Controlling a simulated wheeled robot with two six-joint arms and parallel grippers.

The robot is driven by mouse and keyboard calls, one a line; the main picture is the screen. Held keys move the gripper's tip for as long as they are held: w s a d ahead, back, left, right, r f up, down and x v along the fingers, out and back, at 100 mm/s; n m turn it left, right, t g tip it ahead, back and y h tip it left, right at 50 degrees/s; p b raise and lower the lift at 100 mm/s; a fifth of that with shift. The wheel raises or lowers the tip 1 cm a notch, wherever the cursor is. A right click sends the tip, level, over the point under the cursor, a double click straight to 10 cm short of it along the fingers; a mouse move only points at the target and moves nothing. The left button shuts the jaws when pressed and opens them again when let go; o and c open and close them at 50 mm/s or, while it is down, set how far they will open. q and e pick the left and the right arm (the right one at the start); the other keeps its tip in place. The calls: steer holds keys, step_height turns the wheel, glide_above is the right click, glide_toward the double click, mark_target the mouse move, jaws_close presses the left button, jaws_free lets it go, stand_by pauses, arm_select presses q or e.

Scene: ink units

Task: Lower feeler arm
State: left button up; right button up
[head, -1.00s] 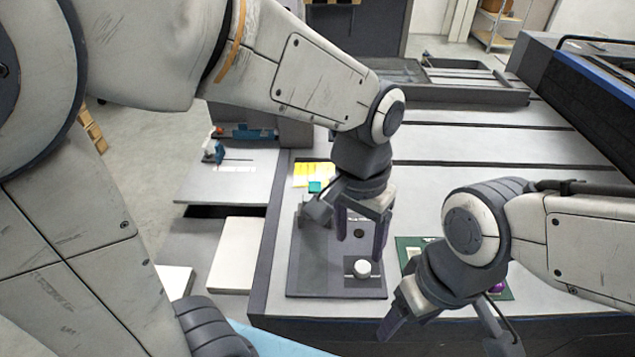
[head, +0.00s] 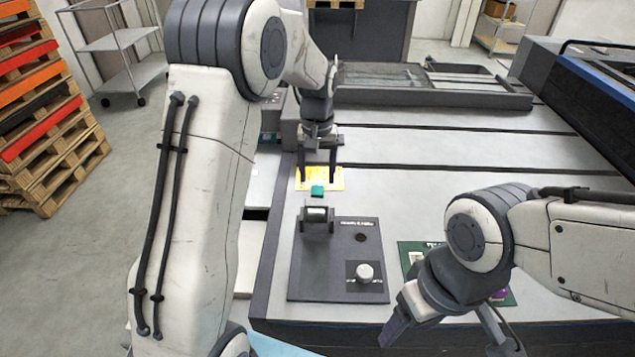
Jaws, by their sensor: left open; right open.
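A dark panel (head: 325,277) lies on the machine bed. At its far left edge stands a grey bracket (head: 317,226) with a pale bar or roller across its top, which may be the feeler arm; I cannot tell for sure. A white round knob (head: 364,271) sits at the panel's near right. My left gripper (head: 319,176) is open and empty, fingers pointing down, beyond the bracket and over a yellow sheet (head: 335,176) with a small teal block (head: 317,190). My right gripper (head: 438,342) is open and empty at the near edge, right of the panel.
A green board (head: 410,249) with small parts lies right of the panel, partly hidden by my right arm. A dark tray (head: 440,92) and a large dark machine housing (head: 590,90) stand farther back. The grey bed between is clear. Stacked pallets (head: 45,130) stand far left.

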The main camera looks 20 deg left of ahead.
mark_target(318, 188)
arm_select(q)
steer(key=shift+f, duration=1.7)
jaws_close()
